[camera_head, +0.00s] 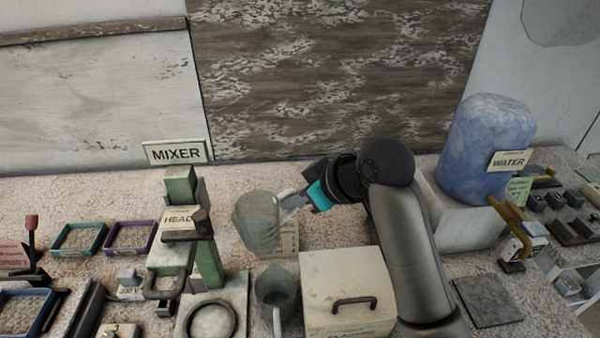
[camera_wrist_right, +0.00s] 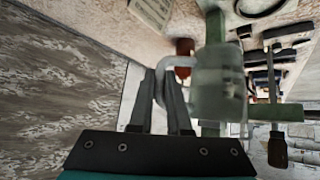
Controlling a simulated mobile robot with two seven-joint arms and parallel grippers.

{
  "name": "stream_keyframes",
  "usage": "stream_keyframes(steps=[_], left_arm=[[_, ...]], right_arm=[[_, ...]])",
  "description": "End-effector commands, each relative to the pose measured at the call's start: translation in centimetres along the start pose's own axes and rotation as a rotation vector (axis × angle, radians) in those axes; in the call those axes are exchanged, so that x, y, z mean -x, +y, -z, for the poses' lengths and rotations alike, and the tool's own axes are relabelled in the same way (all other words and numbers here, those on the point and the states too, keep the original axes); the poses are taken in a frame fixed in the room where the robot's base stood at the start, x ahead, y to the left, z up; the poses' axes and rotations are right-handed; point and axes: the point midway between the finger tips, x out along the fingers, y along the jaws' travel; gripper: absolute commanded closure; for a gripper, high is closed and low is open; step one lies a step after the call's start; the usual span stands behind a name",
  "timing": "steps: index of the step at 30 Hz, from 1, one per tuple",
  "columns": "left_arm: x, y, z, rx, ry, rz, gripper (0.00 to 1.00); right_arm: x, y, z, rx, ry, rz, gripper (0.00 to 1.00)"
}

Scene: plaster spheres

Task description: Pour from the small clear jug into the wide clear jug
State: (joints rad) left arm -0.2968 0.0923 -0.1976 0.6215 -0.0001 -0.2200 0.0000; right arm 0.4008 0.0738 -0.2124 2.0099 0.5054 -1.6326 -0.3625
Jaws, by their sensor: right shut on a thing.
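My right gripper (camera_head: 300,198) is shut on the handle of a clear jug (camera_head: 257,222), which I take for the small clear jug. It holds the jug in the air, and the jug looks somewhat tilted. In the right wrist view the jug (camera_wrist_right: 218,88) is beside the two fingers (camera_wrist_right: 168,98), with its handle between them. A second clear jug, taken for the wide clear jug (camera_head: 277,288), stands on the table in front of and below the held one. Its handle points toward the front. I cannot tell what either jug contains. My left gripper is not in view.
The mixer (camera_head: 180,235) stands left of the jugs, with a ring base (camera_head: 210,320) in front. A pale box with a dark handle (camera_head: 345,285) stands close right of the standing jug. A blue water tank (camera_head: 487,150) is at right. Coloured trays (camera_head: 80,238) lie at left.

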Motion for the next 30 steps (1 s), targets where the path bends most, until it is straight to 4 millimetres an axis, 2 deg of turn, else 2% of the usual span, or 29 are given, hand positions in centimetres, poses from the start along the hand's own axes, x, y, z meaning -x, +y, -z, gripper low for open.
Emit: stream_keyframes(steps=[1,7,10,13,18,21,30], left_arm=[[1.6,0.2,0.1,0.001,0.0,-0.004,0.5],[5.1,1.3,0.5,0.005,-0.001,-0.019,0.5],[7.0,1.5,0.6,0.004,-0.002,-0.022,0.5],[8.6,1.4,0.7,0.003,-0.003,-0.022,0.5],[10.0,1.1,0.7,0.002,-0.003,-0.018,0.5],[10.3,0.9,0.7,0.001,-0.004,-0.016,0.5],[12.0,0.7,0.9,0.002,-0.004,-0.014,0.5]], right_arm=[[-0.3,-0.2,1.0,0.057,-0.005,0.053,1.0],[-2.7,-1.4,1.9,0.247,0.009,0.243,1.0],[-3.2,-0.8,1.5,0.299,0.013,0.295,1.0],[-3.3,0.9,0.9,0.314,0.015,0.31,1.0],[-3.0,3.7,-0.1,0.295,0.02,0.294,1.0],[-3.0,4.7,-0.4,0.287,0.021,0.283,1.0],[-3.4,4.9,-0.9,0.397,0.021,0.166,1.0]])
